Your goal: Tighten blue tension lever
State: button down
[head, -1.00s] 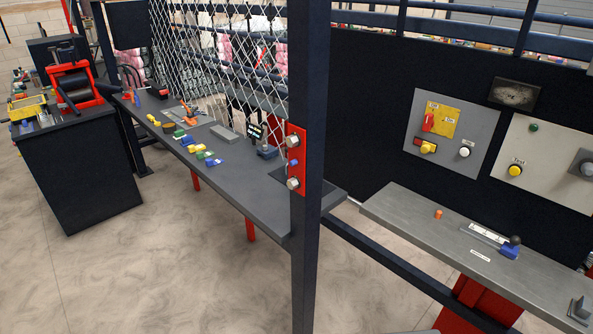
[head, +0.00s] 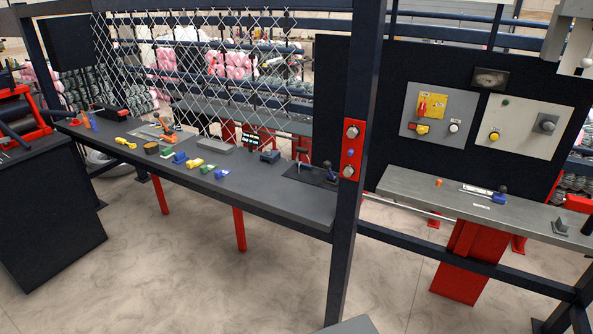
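A lever with a blue block and a black knob (head: 500,196) sits on the grey bench at the right, beside a pale marked strip (head: 479,191). A second dark blue lever with a round knob (head: 331,171) stands on a dark plate at the right end of the long dark bench, just left of the post. I cannot tell from the labels which of these is the tension lever, as the text is too small. Nothing visibly touches either lever. My gripper is not in view.
A dark upright post (head: 350,220) with a red bolted plate (head: 352,150) stands between the long bench (head: 270,195) and the right grey bench (head: 400,185). A low dark rail (head: 430,251) runs right from the post. Control panels (head: 412,132) hang behind. The floor (head: 190,260) before the long bench is clear.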

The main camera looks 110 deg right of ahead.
aim_at(327, 164)
jog(key=z, duration=0.7)
jog(key=i, duration=0.2)
jog(key=z, duration=3.55)
jog(key=i, duration=1)
jog(key=u, duration=2.2)
jog(key=k, duration=1)
